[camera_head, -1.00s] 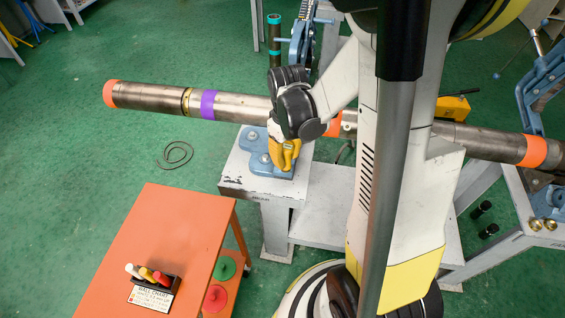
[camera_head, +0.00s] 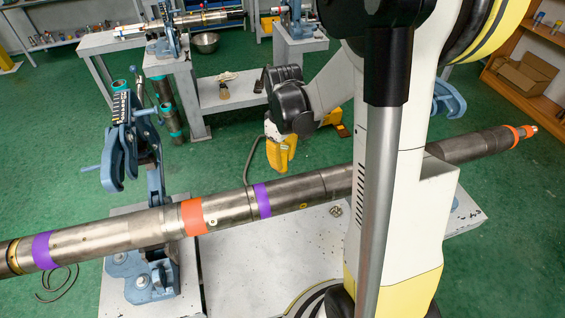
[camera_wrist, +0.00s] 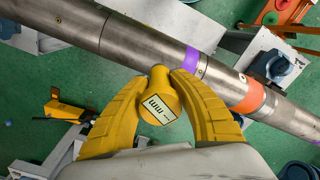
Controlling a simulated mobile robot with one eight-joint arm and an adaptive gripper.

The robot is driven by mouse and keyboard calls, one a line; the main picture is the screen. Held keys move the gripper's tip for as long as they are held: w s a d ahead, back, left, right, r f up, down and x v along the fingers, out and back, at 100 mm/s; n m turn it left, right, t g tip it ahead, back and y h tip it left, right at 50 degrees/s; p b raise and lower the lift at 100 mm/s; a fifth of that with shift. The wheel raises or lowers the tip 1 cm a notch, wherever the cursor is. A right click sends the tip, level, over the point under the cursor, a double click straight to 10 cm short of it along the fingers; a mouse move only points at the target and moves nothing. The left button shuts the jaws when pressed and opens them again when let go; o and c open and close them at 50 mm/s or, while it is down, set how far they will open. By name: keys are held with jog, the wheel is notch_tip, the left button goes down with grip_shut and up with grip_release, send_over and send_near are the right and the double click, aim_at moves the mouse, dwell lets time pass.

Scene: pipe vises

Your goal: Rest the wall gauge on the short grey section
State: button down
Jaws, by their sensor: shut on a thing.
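My gripper (camera_head: 281,158) points down in the head view and appears above the pipe's far side. In the wrist view my gripper (camera_wrist: 168,98) is shut on the wall gauge (camera_wrist: 163,92), a small yellow rounded piece with a white "MM" label. The gauge cannot be told apart from the yellow fingers in the head view. The long grey pipe (camera_head: 110,237) runs across below. A short grey section (camera_head: 229,208) lies between an orange band (camera_head: 193,217) and a purple band (camera_head: 262,200); it also shows in the wrist view (camera_wrist: 217,78). The gauge appears apart from the pipe.
A blue pipe vise (camera_head: 125,150) stands open at the left, its upper part rising behind the pipe. White benches (camera_head: 270,260) support the pipe. Another bench with a pipe (camera_head: 205,18) stands at the back.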

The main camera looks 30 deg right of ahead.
jog(key=shift+w+d+f+b, duration=0.1)
jog(key=shift+d+f+b, duration=0.4)
jog(key=shift+d, duration=0.3)
notch_tip(320, 180, down, 6)
jog(key=b, duration=0.4)
jog(key=shift+r, duration=0.1)
jog(key=shift+f+b, duration=0.5)
jog(key=shift+b, duration=0.1)
jog(key=shift+f+b, duration=0.4)
jog(key=shift+b, duration=0.25)
dwell(1.2)
jog(key=shift+r, duration=0.1)
notch_tip(320, 180, up, 7)
jog(key=p, duration=0.5)
